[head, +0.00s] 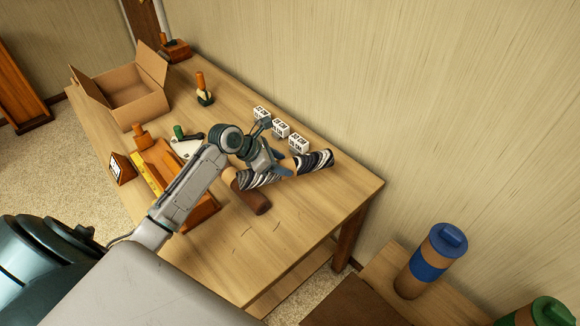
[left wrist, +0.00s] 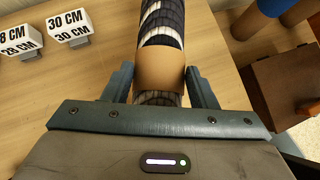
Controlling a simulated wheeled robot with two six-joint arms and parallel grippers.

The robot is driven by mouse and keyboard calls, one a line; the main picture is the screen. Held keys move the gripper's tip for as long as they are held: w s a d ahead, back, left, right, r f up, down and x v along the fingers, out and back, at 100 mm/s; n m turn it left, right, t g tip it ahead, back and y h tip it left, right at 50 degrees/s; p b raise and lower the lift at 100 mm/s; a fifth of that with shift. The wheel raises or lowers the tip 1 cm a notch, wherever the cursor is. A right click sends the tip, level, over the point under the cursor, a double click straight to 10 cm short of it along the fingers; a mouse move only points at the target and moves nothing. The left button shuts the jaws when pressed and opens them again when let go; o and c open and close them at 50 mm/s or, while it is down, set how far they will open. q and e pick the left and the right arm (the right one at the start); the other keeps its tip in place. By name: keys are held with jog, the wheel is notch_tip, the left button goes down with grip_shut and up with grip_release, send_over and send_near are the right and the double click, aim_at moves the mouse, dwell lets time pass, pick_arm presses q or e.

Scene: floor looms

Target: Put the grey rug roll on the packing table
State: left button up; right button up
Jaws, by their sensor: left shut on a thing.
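The rug roll is patterned in dark grey and white with a tan band round its middle. It shows in the head view (head: 315,160) and from close up in the left wrist view (left wrist: 163,25). My left gripper (head: 283,170) is shut on the roll's middle, with a finger on each side of the tan band in the left wrist view (left wrist: 160,88). The roll is over the right part of the wooden packing table (head: 290,235); I cannot tell whether it touches the top. My right gripper is not in view.
A brown cylinder (head: 252,197) lies beside the roll's left end. White centimetre-marked blocks (head: 280,128) stand along the wall side. An open cardboard box (head: 125,95) is at the far left end. Banded rolls, one blue (head: 432,260), stand at lower right. The table's front right is clear.

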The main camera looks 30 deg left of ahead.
aim_at(291, 160)
pick_arm(q)
jog(key=shift+w+d+f, duration=0.1)
jog(key=shift+w+d, duration=0.9)
jog(key=shift+w, duration=0.25)
jog(key=shift+f+p, duration=0.6)
jog(key=shift+f, duration=1.2)
jog(key=o, duration=1.6)
jog(key=shift+s, duration=0.1)
jog(key=shift+a+r, duration=0.1)
jog(key=b+v, duration=0.1)
jog(key=v, duration=0.9)
jog(key=shift+s+a+r, duration=0.1)
jog(key=shift+s+a, duration=0.05)
jog(key=shift+s, duration=0.05)
jog(key=shift+s+a+r, duration=0.25)
jog(key=shift+s+r, duration=0.1)
jog(key=shift+r, duration=0.2)
